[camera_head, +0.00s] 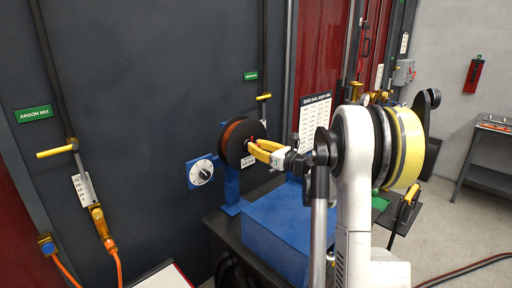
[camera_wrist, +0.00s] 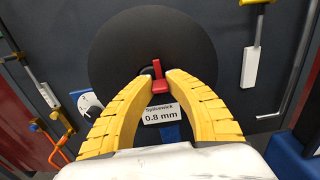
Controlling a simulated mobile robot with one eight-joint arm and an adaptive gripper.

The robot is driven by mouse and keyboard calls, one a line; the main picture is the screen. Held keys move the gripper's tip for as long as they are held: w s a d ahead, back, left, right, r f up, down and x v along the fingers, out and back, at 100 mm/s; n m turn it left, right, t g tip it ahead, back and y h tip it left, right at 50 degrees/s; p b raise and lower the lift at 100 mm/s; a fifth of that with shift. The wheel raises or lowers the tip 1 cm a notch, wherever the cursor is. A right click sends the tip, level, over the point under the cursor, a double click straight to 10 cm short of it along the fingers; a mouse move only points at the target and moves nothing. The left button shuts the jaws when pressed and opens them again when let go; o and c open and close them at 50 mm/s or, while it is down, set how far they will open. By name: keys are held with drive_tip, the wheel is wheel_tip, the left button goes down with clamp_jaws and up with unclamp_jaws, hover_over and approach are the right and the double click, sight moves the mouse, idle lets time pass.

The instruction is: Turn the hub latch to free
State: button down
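The hub latch is a small red lever (camera_wrist: 158,82) at the centre of a dark, round spool (camera_wrist: 115,45). Its narrow arm points up in the wrist view. In the head view the spool (camera_head: 233,135) shows a brown winding and hangs on a blue stand (camera_head: 231,188). My gripper (camera_wrist: 160,77) has yellow ribbed fingers, with one tip on each side of the latch's lower block. The tips look very close to it, but I cannot tell whether they press on it. In the head view my gripper (camera_head: 251,148) reaches the hub from the right.
A label reading 0.8 mm (camera_wrist: 162,115) sits below the latch. A white dial (camera_head: 201,172) is left of the spool. A blue box (camera_head: 280,225) lies under my arm. Open floor lies at right.

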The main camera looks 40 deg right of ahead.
idle(0.4)
drive_tip(key=n, duration=0.4)
drive_tip(key=shift+n+b, duration=0.4)
drive_tip(key=n, duration=0.4)
drive_tip(key=shift+n, duration=0.3)
drive_tip(key=n+b, duration=0.1)
drive_tip(key=n, duration=0.3)
drive_tip(key=shift+n, duration=2.2)
drive_tip(key=c, duration=1.3)
unclamp_jaws()
drive_tip(key=shift+a, duration=0.1)
